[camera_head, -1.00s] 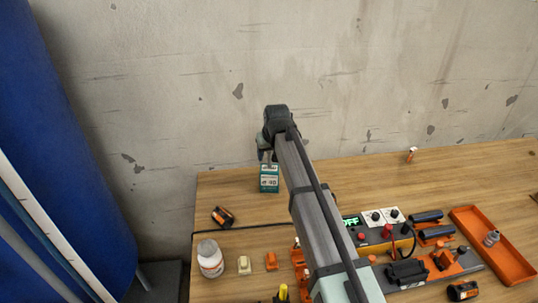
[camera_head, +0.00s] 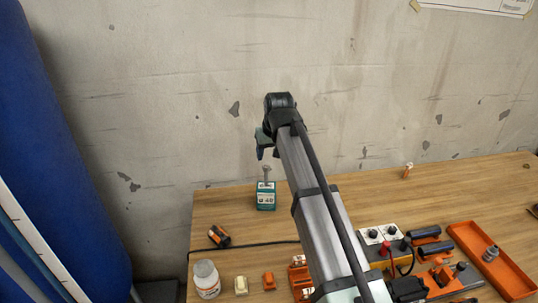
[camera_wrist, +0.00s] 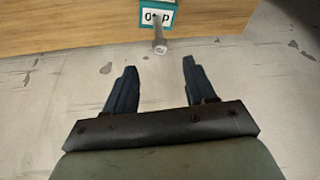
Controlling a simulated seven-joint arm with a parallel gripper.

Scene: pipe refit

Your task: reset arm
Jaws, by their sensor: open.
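My gripper (camera_wrist: 157,85) is open in the wrist view, its two dark fingers apart with nothing between them. In the head view my gripper (camera_head: 264,148) hangs from the arm's far end, above the back left of the table and partly hidden by the arm. Below it stands a teal and white box (camera_head: 265,198) with a grey metal bolt-like piece (camera_head: 266,175) upright on top. In the wrist view the box (camera_wrist: 156,16) and the metal piece (camera_wrist: 159,42) lie beyond the fingertips, apart from them.
A wooden table (camera_head: 340,180) stands against a concrete wall. The table's back middle is mostly clear.

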